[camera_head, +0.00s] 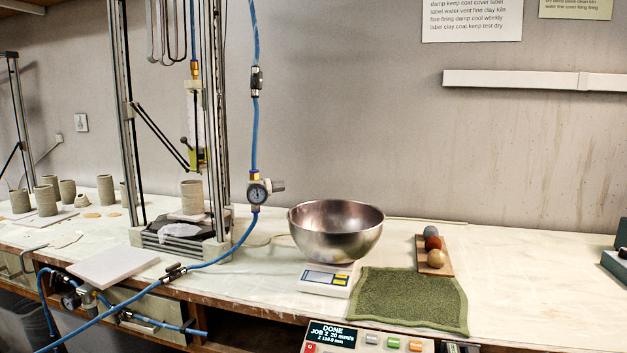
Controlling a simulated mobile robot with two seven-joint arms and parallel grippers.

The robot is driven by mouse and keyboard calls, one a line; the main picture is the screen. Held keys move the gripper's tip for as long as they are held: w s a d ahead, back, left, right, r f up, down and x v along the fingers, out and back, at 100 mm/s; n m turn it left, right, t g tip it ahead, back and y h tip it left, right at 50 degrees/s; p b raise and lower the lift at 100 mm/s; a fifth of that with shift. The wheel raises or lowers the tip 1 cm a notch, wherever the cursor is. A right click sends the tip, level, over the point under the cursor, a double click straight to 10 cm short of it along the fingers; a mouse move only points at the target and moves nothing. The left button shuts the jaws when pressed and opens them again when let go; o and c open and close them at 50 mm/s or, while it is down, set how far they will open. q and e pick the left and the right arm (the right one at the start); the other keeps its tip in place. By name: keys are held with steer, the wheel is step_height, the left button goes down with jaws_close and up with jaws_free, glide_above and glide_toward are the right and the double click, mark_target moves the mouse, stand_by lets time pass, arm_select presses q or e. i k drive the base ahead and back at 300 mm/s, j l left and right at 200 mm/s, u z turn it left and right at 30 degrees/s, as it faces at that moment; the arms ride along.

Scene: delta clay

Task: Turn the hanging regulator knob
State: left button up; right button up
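The hanging regulator (258,192) is a small unit with a round dial gauge, hung on a blue air hose in front of the clay printer's frame. Its grey knob (278,186) points to the right, toward the steel bowl. The hose runs up from it past an inline valve (257,80) and down to the bench's front edge. No gripper of mine can be made out in the head view, and nothing is seen touching the knob.
A steel bowl (335,232) sits on a scale (325,280), right of the regulator. A green towel (408,300), coloured balls on a board (447,268) and a control box (372,342) are nearby. A second gauge assembly (85,298) hangs at the front edge.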

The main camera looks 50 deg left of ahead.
mark_target(277, 186)
steer(key=i+l+u, duration=0.3)
steer(key=i+l, duration=0.35)
steer(key=i, duration=0.2)
steer(key=u, duration=1.45)
